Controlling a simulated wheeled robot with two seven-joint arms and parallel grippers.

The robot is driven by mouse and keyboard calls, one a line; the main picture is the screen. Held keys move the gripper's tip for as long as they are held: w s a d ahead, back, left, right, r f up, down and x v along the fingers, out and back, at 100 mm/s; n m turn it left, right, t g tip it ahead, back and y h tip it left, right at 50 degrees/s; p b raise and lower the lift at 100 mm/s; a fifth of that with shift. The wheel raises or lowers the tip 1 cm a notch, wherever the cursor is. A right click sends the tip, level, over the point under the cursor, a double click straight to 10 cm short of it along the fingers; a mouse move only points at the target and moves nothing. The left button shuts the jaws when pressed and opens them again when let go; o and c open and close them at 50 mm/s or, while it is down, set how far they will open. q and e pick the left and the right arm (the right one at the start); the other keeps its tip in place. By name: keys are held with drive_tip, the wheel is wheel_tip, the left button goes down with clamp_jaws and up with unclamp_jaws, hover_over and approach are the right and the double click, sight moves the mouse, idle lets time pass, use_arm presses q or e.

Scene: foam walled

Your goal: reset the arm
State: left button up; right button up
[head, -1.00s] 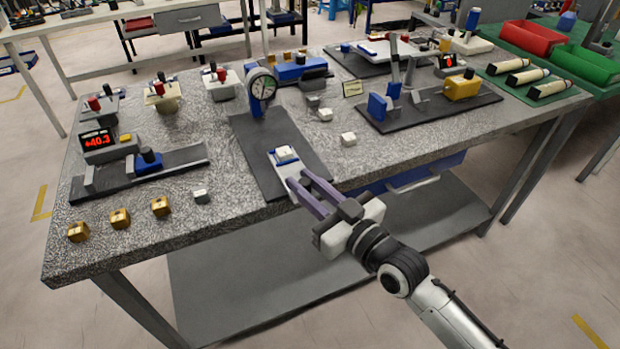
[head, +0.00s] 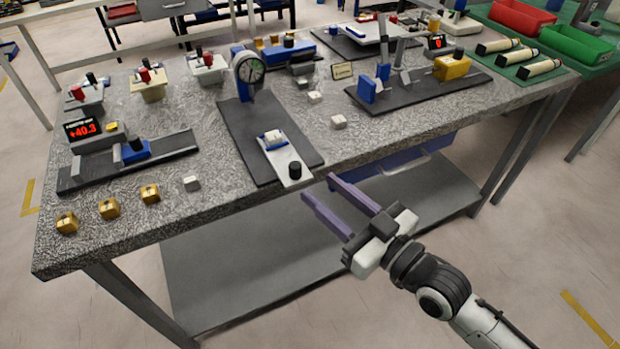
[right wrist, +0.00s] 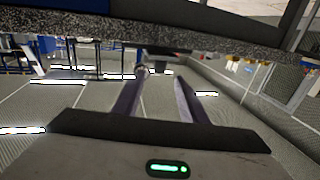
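My right gripper (head: 322,187) is open and empty, in front of the table's front edge. Its two purple fingers are apart, with nothing between them. In the right wrist view the fingers (right wrist: 158,95) also stand apart below the table's edge. The arm comes in from the lower right of the head view. Near the fingertips, a grey plate with a black knob (head: 295,170) reaches the front edge of a dark mat (head: 250,130). A small white block on a blue piece (head: 273,138) sits on that plate. My left gripper is not in view.
The speckled table (head: 215,215) carries a dial gauge (head: 249,68), a red digital display (head: 84,130), several brass blocks (head: 109,208) and white blocks (head: 338,122). A lower shelf (head: 240,255) lies under the table. Red and green bins (head: 575,44) stand at the right. The floor in front is clear.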

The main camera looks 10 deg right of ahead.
drive_tip(key=shift+v, duration=0.8)
drive_tip(key=s+d+f+m+g+h, duration=0.1)
drive_tip(key=s+f+g+h, duration=0.1)
drive_tip(key=s+f, duration=0.3)
drive_tip(key=s+d+f+m+g+h, duration=0.1)
drive_tip(key=s+f, duration=0.5)
drive_tip(key=f, duration=0.7)
drive_tip(key=s+d+f+m+g+h, duration=0.2)
drive_tip(key=s+d+f+g+h, duration=0.1)
drive_tip(key=f, duration=0.6)
drive_tip(key=s+g, duration=0.1)
drive_tip(key=s, duration=0.1)
drive_tip(key=shift+s+f+h, duration=0.15)
drive_tip(key=shift+s+h, duration=0.2)
drive_tip(key=shift+h, duration=0.05)
